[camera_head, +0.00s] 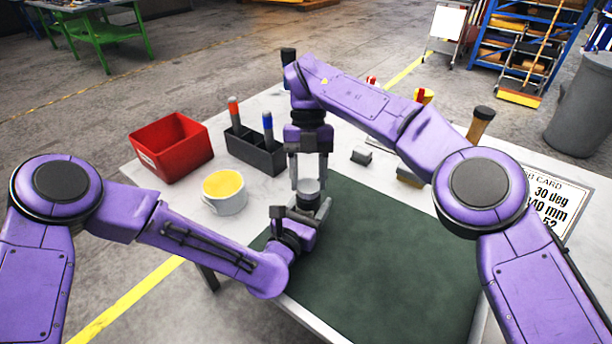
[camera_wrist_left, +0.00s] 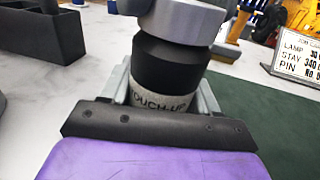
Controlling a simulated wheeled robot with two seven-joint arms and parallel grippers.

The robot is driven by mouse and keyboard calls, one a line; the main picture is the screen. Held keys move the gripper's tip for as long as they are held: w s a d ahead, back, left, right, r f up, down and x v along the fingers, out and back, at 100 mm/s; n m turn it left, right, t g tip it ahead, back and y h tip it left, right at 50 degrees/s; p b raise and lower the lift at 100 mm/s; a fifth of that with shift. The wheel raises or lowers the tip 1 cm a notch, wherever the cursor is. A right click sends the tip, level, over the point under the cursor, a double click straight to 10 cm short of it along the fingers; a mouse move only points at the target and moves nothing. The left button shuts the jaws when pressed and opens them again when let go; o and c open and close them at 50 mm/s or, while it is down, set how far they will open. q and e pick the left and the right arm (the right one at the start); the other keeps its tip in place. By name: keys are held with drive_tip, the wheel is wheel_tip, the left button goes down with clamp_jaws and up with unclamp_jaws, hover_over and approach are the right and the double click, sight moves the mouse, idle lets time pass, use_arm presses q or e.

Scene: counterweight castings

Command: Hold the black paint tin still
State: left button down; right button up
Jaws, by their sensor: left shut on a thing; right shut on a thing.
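The black paint tin (camera_head: 309,200) stands upright near the back left part of the green mat (camera_head: 385,270). In the left wrist view the tin (camera_wrist_left: 166,66) has a black upper part, a pale band reading "TOUCH-UP" and a wide grey lid (camera_wrist_left: 182,20). My left gripper (camera_head: 307,211) is shut on the tin from the front, low on its body, one finger on each side. My right gripper (camera_head: 309,186) points straight down from above and is shut on the grey lid. The tin's base is hidden by my left gripper.
A cream pot with a yellow top (camera_head: 224,192), a red bin (camera_head: 171,147) and a black holder (camera_head: 256,150) with red and blue-tipped sticks stand left. A small grey block (camera_head: 361,156) lies behind the mat. A printed card (camera_head: 552,205) is at right. The mat's front is clear.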

use_arm(q)
drive_tip(key=shift+a+f, duration=0.15)
drive_tip(key=shift+f, duration=0.05)
use_arm(e)
drive_tip(key=m, duration=0.2)
drive_tip(key=m+y, duration=0.1)
drive_tip(key=m, duration=0.1)
drive_tip(key=shift+s+d+f, duration=0.1)
drive_tip(key=shift+d, duration=0.2)
drive_tip(key=m+y, duration=0.1)
drive_tip(key=m, duration=0.1)
drive_tip(key=m+y, duration=0.1)
drive_tip(key=m, duration=0.1)
drive_tip(key=shift+s+d+t, duration=0.1)
drive_tip(key=shift+d+t, duration=0.05)
drive_tip(key=shift+t, duration=0.25)
drive_tip(key=m+t, duration=0.1)
drive_tip(key=m, duration=0.3)
drive_tip(key=shift+s+y, duration=0.15)
drive_tip(key=shift+y, duration=0.25)
drive_tip(key=m+t, duration=0.1)
drive_tip(key=m, duration=0.1)
drive_tip(key=m+t, duration=0.1)
drive_tip(key=m, duration=0.1)
drive_tip(key=shift+s+m+y, duration=0.15)
drive_tip(key=shift+m+y, duration=0.15)
drive_tip(key=shift+m, duration=0.1)
drive_tip(key=o, duration=1.1)
drive_tip(key=v, duration=1.2)
drive_tip(key=shift+s+d, duration=0.1)
